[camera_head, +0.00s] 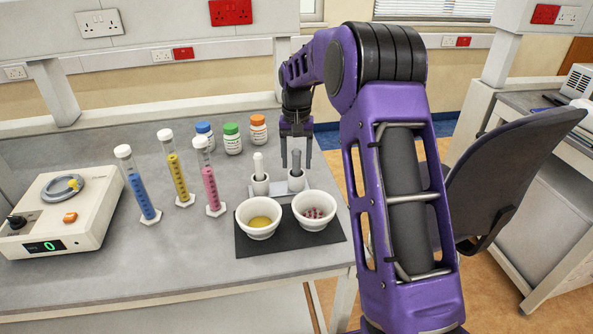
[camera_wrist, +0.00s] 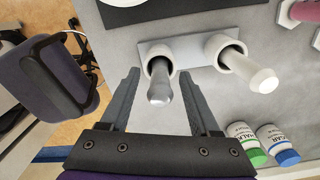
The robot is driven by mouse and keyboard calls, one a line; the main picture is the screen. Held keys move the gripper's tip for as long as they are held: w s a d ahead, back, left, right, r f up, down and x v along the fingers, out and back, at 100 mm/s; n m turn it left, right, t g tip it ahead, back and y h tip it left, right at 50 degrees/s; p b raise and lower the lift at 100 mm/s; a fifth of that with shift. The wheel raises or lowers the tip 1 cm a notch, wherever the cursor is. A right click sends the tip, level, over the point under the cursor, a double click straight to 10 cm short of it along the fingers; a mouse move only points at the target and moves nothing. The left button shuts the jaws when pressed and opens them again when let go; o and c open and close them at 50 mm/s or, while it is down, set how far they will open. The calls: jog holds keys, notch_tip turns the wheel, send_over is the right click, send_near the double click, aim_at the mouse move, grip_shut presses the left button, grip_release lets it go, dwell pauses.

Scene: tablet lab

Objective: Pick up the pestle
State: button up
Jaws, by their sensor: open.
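A grey pestle (camera_head: 296,158) stands in the right cup of a small white two-cup stand (camera_head: 264,189); it also shows in the wrist view (camera_wrist: 159,85). A white pestle (camera_head: 258,163) stands in the left cup, and in the wrist view it (camera_wrist: 252,70) leans out to the right of the grey one. My gripper (camera_head: 296,167) points down over the stand, open and empty. In the wrist view its fingers (camera_wrist: 158,74) appear on either side of the grey pestle's top end, with gaps on both sides. The lower ends of both pestles are hidden in the cups.
Two white bowls, one with yellow powder (camera_head: 259,221) and one with reddish pieces (camera_head: 314,214), sit on a dark mat (camera_head: 290,246) in front of the stand. Several capped bottles (camera_head: 232,139) and cylinders (camera_head: 177,175) stand to the left.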

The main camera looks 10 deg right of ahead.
grip_shut()
jog(key=shift+r, duration=0.2)
dwell(0.3)
